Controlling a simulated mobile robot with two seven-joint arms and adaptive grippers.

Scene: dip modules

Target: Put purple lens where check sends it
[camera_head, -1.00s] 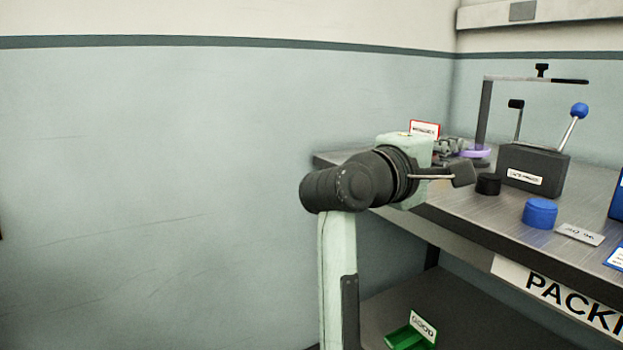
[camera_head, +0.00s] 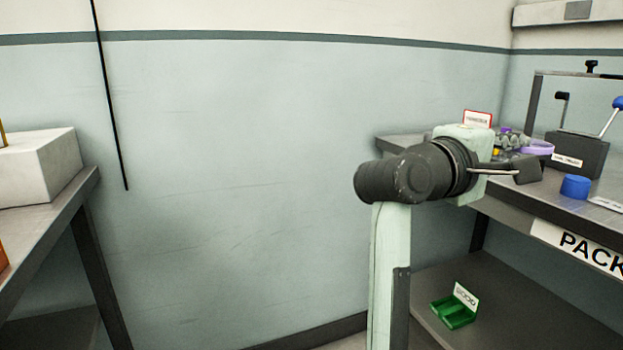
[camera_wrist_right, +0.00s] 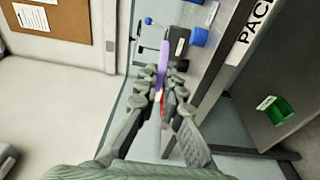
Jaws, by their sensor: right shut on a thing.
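The purple lens (camera_head: 537,147) shows as a flat purple disc or ring at the tips of my right gripper (camera_head: 518,141). In the right wrist view the lens (camera_wrist_right: 162,62) is seen edge-on between the fingers of the gripper (camera_wrist_right: 164,75), which are shut on it. It is held beside the far left part of the packing bench; I cannot tell its exact height. My right arm hides part of the gripper. My left gripper is not in view.
A red-edged sign (camera_head: 478,118) stands behind my arm. A green tray (camera_head: 454,312) sits on the lower shelf. Another table (camera_head: 75,195) with a white block (camera_head: 45,165) is at left.

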